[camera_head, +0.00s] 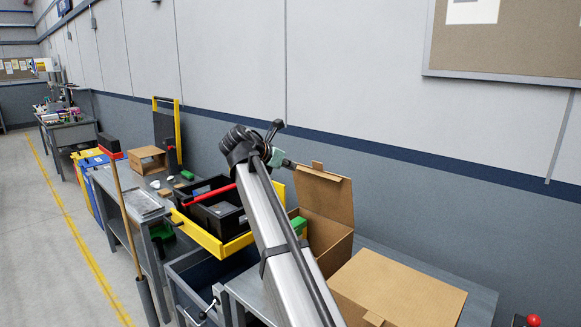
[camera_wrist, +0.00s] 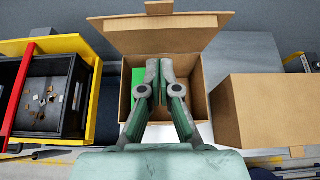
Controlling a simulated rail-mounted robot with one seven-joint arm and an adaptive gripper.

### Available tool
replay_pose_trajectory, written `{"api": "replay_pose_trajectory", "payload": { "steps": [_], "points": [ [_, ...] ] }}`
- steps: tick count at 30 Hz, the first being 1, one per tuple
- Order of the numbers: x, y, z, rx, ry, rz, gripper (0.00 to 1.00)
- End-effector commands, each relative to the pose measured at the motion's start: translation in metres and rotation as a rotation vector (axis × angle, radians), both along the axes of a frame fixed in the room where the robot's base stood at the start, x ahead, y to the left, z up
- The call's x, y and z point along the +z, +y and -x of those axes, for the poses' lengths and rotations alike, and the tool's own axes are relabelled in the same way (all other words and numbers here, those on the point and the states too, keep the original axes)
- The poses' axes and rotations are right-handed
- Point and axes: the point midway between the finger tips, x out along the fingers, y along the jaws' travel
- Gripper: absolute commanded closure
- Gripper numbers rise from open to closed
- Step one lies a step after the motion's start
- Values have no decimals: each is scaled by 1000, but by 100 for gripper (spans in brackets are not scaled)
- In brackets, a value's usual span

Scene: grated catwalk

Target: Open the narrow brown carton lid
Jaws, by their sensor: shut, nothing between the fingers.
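The narrow brown carton (camera_head: 337,256) stands on the grey bench, partly hidden behind my arm. Its lid (camera_head: 323,193) is raised and stands up at the back, leaning a little backwards, with a small tab at its top edge. In the wrist view the carton (camera_wrist: 211,122) is open, and the lid (camera_wrist: 160,40) stands beyond the opening. My gripper (camera_head: 291,164) is close to the raised lid. In the wrist view my gripper (camera_wrist: 160,64) has its fingertips together and empty, in line with the opening. I cannot tell whether it touches the lid.
A wider closed brown carton (camera_head: 398,288) stands just to the right. A yellow-edged frame (camera_head: 208,243) with black bins (camera_head: 226,214) and a red bar lies to the left. A green item (camera_wrist: 138,77) shows by the carton's left inner side. The wall is behind the bench.

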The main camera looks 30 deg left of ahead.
Motion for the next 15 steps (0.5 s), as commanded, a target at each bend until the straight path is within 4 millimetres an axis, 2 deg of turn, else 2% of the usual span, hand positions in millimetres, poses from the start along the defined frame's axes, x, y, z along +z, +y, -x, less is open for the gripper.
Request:
{"api": "replay_pose_trajectory", "payload": {
  "steps": [12, 15],
  "points": [
    [-38, -20, -67, -3, 3, 1, 100],
    [-32, -23, -82, -1, 1, -1, 100]
  ]
}}
